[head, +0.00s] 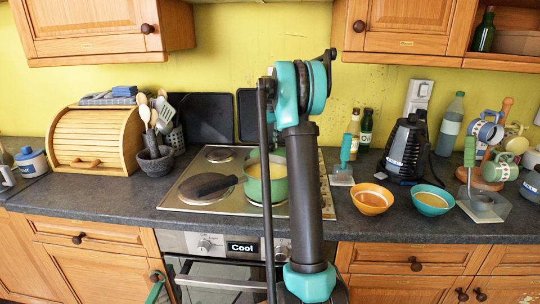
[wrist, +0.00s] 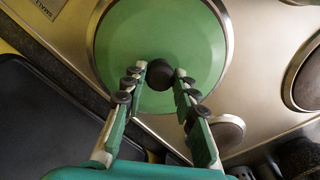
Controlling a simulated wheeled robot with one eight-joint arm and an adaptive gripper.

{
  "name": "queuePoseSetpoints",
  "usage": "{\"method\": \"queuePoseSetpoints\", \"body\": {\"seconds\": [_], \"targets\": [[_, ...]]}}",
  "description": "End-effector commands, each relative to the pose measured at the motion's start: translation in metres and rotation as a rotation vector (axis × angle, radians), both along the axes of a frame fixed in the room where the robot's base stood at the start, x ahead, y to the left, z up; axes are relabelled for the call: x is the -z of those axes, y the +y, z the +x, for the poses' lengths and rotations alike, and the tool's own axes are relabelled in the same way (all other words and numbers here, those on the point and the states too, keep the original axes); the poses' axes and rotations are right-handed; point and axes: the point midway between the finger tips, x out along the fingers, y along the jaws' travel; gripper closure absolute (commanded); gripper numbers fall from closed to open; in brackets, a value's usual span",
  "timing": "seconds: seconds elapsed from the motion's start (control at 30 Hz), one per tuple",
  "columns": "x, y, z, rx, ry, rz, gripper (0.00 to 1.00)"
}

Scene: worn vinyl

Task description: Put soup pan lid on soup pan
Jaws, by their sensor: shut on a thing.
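The soup pan (head: 254,188) is green with a dark handle pointing left, and it stands on the cooker, partly hidden behind my arm in the head view. It appears open, with a pale yellow inside. The soup pan lid (wrist: 115,45) is a green disc with a black knob, seen from above in the wrist view. My gripper (wrist: 161,76) has its two fingers on either side of the knob and is shut on it. A silver ring shows round the lid's edge; I cannot tell whether the lid rests or hangs just above the hob. In the head view my arm hides the gripper.
The front left hob plate (head: 190,192) is bare, as is the back left one (head: 220,154). Dark boards (head: 205,117) lean on the wall behind. An orange bowl (head: 371,199) and a teal bowl (head: 432,200) stand right of the cooker. A mortar (head: 154,162) stands left.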

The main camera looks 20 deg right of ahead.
Motion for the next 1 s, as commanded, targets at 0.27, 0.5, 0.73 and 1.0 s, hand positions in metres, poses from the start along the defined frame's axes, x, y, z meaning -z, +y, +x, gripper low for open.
{"method": "queuePoseSetpoints", "body": {"seconds": [0.27, 0.5, 0.73, 1.0], "targets": [[-0.004, 0.0, 0.0, 0.0, 0.0, 0.0, 1.0], [-0.004, 0.0, 0.0, 0.0, 0.0, 0.0, 1.0], [-0.009, 0.0, 0.0, 0.0, 0.0, 0.0, 1.0], [-0.021, 0.0, 0.0, 0.0, 0.0, 0.0, 1.0]]}}
